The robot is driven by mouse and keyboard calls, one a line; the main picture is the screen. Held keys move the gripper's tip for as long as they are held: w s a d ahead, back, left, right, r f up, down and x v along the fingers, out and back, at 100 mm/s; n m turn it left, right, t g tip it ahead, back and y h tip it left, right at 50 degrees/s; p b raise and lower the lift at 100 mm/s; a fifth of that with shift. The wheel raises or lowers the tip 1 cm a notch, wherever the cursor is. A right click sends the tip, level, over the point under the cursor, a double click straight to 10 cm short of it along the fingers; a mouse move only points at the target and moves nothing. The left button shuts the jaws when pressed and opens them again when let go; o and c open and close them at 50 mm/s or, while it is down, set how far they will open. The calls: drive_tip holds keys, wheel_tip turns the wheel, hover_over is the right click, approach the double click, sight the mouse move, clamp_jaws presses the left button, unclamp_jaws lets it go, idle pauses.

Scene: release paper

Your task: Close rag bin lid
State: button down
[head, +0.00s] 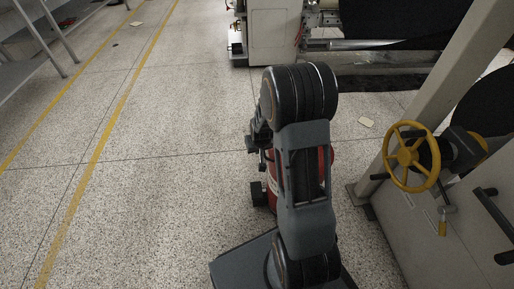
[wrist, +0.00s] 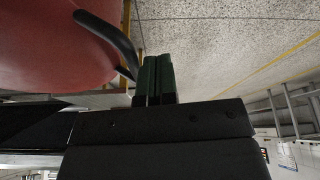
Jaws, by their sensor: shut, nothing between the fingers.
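The red rag bin (head: 271,188) stands on the floor behind my arm in the head view, which hides most of it. In the wrist view a large rounded red surface (wrist: 50,45), which looks like part of the bin, fills the upper left. A curved black bar (wrist: 108,32), like a handle or pedal, sticks out from it. My gripper (wrist: 157,78) is shut and empty, its dark green fingers together just right of the bar's tip. I cannot tell whether they touch the bar. I cannot make out the lid's angle.
A grey machine frame with a yellow handwheel (head: 411,156) stands close on the right. A white machine (head: 275,35) with a roller stands at the back. Metal shelving (head: 40,35) is at the far left. The speckled floor (head: 170,190) to the left is open, with yellow lines.

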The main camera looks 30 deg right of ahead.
drive_tip(key=shift+r, duration=0.1)
idle(0.3)
drive_tip(key=a+r+p, duration=0.5)
drive_tip(key=a+r, duration=0.4)
drive_tip(key=s+r+p, duration=0.5)
drive_tip(key=r+p, duration=0.4)
drive_tip(key=r, duration=0.5)
drive_tip(key=s+a+r+n+p, duration=0.1)
drive_tip(key=s+r+p, duration=0.5)
drive_tip(key=r+p, duration=0.4)
drive_tip(key=s+a+r+n+p, duration=0.1)
drive_tip(key=s+r+p, duration=0.5)
drive_tip(key=r, duration=1.4)
drive_tip(key=p, duration=0.4)
drive_tip(key=shift+s+r+y, duration=0.2)
drive_tip(key=shift+s+y, duration=0.05)
drive_tip(key=shift+y, duration=0.15)
